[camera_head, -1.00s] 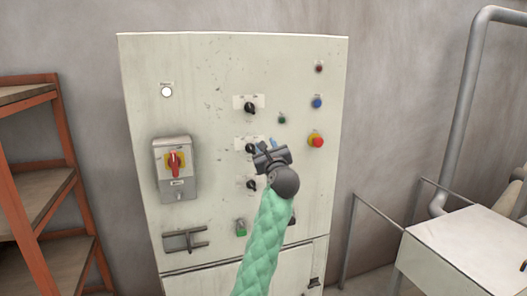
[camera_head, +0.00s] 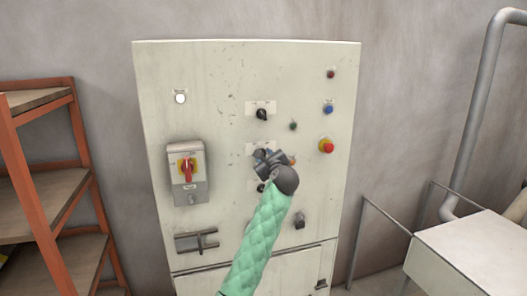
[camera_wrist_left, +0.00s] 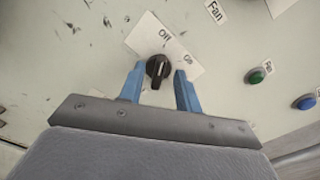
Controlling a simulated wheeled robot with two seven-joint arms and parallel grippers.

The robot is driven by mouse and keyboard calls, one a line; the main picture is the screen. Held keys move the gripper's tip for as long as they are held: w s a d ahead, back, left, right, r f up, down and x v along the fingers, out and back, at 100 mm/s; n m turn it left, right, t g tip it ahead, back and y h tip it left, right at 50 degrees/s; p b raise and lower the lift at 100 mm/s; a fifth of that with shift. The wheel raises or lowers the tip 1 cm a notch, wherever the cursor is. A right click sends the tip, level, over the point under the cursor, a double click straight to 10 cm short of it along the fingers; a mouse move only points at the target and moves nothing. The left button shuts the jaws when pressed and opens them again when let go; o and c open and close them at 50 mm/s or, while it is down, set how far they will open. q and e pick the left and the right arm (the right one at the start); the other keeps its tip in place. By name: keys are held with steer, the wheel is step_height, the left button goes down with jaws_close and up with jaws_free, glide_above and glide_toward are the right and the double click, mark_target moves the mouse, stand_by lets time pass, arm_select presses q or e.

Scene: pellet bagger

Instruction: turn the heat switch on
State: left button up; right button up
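The control cabinet (camera_head: 230,80) carries a column of black rotary switches. The middle switch (camera_head: 259,153) is partly hidden by my left gripper (camera_head: 267,157) in the head view. In the left wrist view a black switch knob (camera_wrist_left: 158,67) sits on a white label reading "Off" and "On". Its grip lies roughly upright in that picture. The blue fingers of my left gripper (camera_wrist_left: 160,86) are open, one on each side of the knob, with gaps visible. The switch's own name is not readable. My right gripper is not in view.
Another rotary switch (camera_head: 262,114) is above, and one (camera_head: 262,187) is below. A green button (camera_head: 293,126), a blue button (camera_head: 328,108) and a red mushroom button (camera_head: 326,146) are to the right. A grey box with a red handle (camera_head: 187,168) projects at the left.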

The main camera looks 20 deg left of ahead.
arm_select(q)
steer(key=shift+w+a, duration=0.4)
steer(key=shift+w, duration=0.15)
steer(key=shift+c, duration=0.2)
jaws_close()
